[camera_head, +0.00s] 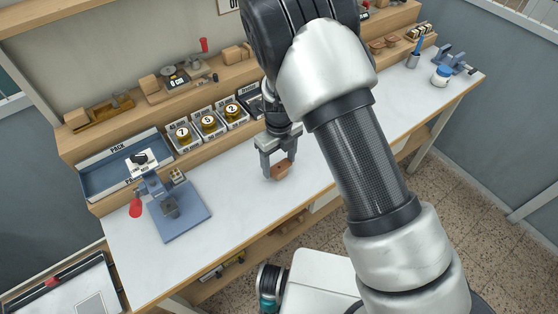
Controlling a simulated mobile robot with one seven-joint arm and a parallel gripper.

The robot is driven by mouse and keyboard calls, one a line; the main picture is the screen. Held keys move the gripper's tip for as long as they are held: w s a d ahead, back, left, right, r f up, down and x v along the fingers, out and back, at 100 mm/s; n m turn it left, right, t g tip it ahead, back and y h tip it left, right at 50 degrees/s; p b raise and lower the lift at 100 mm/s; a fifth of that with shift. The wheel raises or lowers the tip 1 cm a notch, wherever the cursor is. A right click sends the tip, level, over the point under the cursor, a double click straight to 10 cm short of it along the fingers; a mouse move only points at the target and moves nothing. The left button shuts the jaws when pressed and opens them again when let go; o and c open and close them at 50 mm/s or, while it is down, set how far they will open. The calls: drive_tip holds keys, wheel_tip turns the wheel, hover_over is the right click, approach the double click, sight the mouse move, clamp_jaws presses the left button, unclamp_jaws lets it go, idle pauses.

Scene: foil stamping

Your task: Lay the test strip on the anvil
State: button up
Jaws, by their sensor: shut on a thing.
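My gripper (278,168) hangs over the middle of the white bench top and is shut on a small brown piece (281,172). The piece looks like the test strip, though it is too small to be sure. It sits low between the fingers, close to the bench surface; I cannot tell whether it touches. A blue-grey press (158,187) with a red-handled lever (136,207) stands at the left on a flat blue base plate (190,223). The anvil appears to be the small grey block (171,207) under the press head. My gripper is well to the right of it.
A blue tray marked PACK (96,186) lies behind the press. Numbered bins (209,123) with gold rolls line the back. A jar (441,75) and a cup with a blue tool (413,61) stand far right. The bench between press and gripper is clear.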

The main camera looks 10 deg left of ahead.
sight(283, 168)
drive_tip(key=o, duration=1)
wheel_tip(283, 168, up, 18)
drive_tip(key=d, duration=0.1)
